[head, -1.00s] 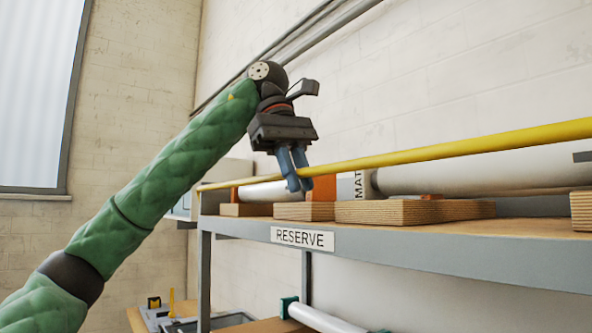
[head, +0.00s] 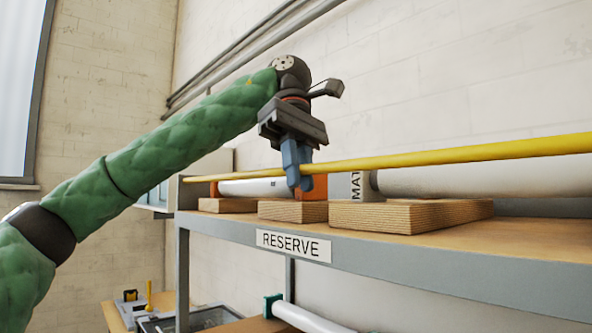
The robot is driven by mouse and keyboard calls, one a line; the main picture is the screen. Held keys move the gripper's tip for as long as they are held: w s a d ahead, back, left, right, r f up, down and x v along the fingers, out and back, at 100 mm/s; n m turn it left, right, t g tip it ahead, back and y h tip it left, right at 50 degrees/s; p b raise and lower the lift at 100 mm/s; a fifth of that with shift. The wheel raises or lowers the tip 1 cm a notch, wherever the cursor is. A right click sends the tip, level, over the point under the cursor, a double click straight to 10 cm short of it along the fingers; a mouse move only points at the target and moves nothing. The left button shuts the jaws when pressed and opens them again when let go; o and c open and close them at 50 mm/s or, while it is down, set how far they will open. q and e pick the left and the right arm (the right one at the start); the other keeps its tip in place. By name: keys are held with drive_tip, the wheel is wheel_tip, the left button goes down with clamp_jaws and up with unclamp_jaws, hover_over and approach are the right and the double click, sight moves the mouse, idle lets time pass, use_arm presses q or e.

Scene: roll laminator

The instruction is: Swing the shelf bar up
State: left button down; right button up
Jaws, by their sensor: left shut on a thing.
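The yellow shelf bar (head: 430,158) runs along the front of the shelf (head: 420,265), above its front edge, from the left end post out past the right edge of the view. My left gripper (head: 298,180) points down with its blue fingers shut on the bar, left of the middle of the view. The bar crosses in front of the white rolls. My right gripper is not in view.
Wooden blocks (head: 410,216) and an orange piece (head: 312,182) sit on the shelf, with white rolls (head: 480,178) behind the bar. A "RESERVE" label (head: 293,246) is on the shelf's front edge. A lower bench (head: 122,312) stands at bottom left. The wall above is clear apart from pipes (head: 260,45).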

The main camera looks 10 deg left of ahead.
use_arm(q)
drive_tip(key=c, duration=1.4)
unclamp_jaws()
drive_tip(key=shift+d, duration=0.1)
drive_tip(key=v, duration=0.7)
drive_tip(key=shift+r, duration=0.3)
drive_tip(key=shift+w, duration=0.2)
